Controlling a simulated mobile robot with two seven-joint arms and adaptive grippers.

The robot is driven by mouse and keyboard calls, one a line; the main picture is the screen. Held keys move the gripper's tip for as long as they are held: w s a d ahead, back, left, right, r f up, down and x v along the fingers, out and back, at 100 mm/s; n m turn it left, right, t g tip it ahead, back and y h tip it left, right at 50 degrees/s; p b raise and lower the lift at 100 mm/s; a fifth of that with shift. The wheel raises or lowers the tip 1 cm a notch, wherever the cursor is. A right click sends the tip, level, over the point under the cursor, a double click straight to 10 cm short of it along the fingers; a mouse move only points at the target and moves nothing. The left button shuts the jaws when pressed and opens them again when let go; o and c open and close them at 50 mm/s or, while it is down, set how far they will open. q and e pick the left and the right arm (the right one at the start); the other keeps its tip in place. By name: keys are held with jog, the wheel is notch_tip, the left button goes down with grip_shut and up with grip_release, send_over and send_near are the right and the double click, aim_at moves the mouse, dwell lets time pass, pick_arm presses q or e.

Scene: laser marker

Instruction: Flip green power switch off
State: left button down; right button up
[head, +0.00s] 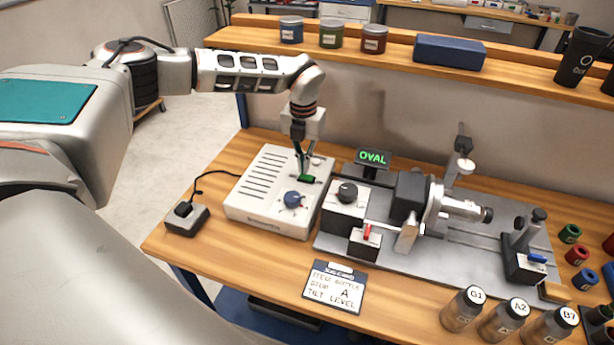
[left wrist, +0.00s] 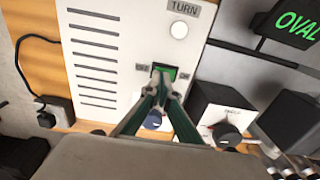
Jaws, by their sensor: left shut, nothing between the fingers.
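The green power switch (head: 308,180) sits on the top face of a white control box (head: 265,190). It also shows in the left wrist view (left wrist: 165,72), just past my fingertips. My left gripper (head: 302,176) is shut and empty, pointing down with its tips at the switch. In the left wrist view its fingertips (left wrist: 160,82) overlap the near edge of the switch; I cannot tell whether they touch it. A blue knob (head: 293,199) is on the box in front of the switch. My right gripper is not in view.
Right of the box stands the marker fixture with a black knob (head: 347,190), a red lever (head: 367,232) and a chuck (head: 436,205). A lit OVAL display (head: 373,158) stands behind. A job card (head: 334,287) lies in front. Bottles (head: 462,309) stand front right.

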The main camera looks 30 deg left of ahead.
pick_arm(q)
jog(key=shift+f+b, duration=0.4)
jog(key=shift+f, duration=0.55)
dwell(0.4)
notch_tip(320, 180, up, 2)
jog(key=shift+r+p, duration=0.25)
jog(key=shift+p, duration=0.95)
jog(key=shift+r, duration=2.3)
